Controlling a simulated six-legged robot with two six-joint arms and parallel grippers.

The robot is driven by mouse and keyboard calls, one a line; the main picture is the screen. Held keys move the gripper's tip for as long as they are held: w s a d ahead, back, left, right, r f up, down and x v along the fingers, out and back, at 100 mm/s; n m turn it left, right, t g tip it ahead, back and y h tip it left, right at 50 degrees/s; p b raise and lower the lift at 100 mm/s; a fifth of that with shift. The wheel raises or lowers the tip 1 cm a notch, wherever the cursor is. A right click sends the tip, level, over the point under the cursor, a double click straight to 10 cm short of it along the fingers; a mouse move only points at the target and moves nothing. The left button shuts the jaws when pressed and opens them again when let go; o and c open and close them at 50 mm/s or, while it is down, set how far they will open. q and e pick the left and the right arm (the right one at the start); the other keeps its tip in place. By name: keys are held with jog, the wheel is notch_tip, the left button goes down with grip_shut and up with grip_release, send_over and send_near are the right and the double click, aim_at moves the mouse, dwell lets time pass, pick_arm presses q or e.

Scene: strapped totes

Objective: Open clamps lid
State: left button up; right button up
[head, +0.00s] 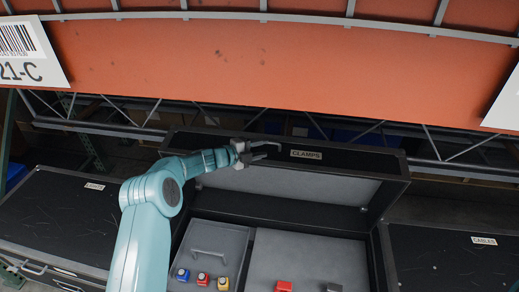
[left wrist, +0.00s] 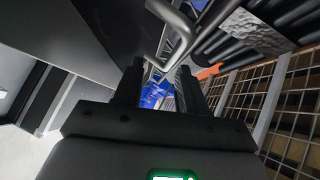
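The clamps case (head: 376,260) is the middle black case in the head view. Its lid (head: 385,165) stands raised at the back, grey lining facing me and the CLAMPS label on its upper edge. My left gripper (head: 264,151) is at the top edge of the lid, left of the label. In the left wrist view its two dark fingers (left wrist: 160,88) are apart, with a bent metal bar (left wrist: 178,35) just beyond and partly between them. I cannot tell whether they touch it. My right gripper is in neither view.
Inside the case are a grey panel with a handle (head: 210,240) and several small coloured blocks (head: 202,279). Closed black cases stand left (head: 60,220) and right, labelled CABLES (head: 450,260). An orange beam (head: 280,60) spans above; wire mesh (left wrist: 290,110) shows at right.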

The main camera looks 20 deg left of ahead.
pick_arm(q)
jog(key=shift+s+f, duration=0.1)
jog(key=shift+f, duration=0.05)
jog(key=b+v, duration=0.2)
jog(key=v, duration=1.4)
jog(key=shift+r+b, duration=0.3)
jog(key=shift+b, duration=0.05)
jog(key=shift+a, duration=0.1)
